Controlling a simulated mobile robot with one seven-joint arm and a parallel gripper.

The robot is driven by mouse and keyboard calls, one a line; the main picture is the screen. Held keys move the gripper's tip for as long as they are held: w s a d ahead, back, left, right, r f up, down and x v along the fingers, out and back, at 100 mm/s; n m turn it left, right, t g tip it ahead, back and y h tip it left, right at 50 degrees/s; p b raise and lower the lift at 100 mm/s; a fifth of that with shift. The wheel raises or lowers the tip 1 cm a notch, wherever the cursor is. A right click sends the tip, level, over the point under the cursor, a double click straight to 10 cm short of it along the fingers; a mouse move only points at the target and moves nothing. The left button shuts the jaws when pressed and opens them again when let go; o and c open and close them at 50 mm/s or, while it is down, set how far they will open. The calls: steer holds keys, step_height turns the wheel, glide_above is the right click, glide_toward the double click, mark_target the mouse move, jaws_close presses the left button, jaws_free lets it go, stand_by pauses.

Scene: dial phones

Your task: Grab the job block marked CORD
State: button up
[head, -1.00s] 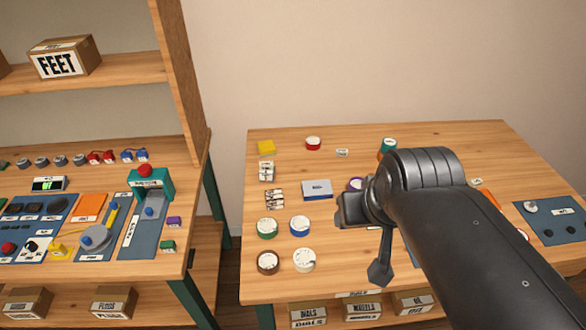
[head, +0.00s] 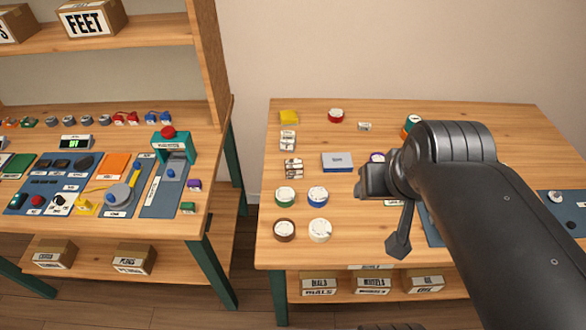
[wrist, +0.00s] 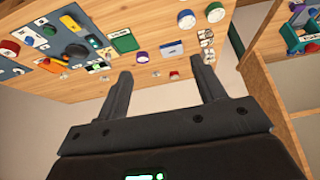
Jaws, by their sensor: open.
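I cannot read the word CORD on anything in view, so I cannot tell which block carries it. Small blocks on the left bench (head: 135,208) include a purple block (head: 194,185) and a green block (head: 187,207) at its right edge. My gripper's two fingers stand apart and empty in the wrist view (wrist: 163,85). In the head view my arm reaches over the right table, hiding part of it.
A teal press with a red knob (head: 170,148) stands at the left bench's right end. Round dials, one green-rimmed (head: 285,196) and one cream (head: 320,230), lie on the right table. A gap separates the benches.

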steer(key=shift+o, duration=1)
steer(key=n+g, duration=0.1)
glide_toward(294, 164)
steer(key=shift+y, duration=0.3)
steer(key=x, duration=0.3)
steer(key=s+x, duration=0.1)
steer(key=x, duration=0.1)
steer(key=shift+w+d+f, duration=0.15)
steer(key=shift+d+f, duration=0.15)
steer(key=shift+f, duration=0.15)
steer(key=shift+w+x, duration=0.15)
steer(key=shift+x, duration=1.3)
steer(key=shift+w+x, duration=0.2)
steer(key=shift+x, duration=1.25)
steer(key=shift+r, duration=0.15)
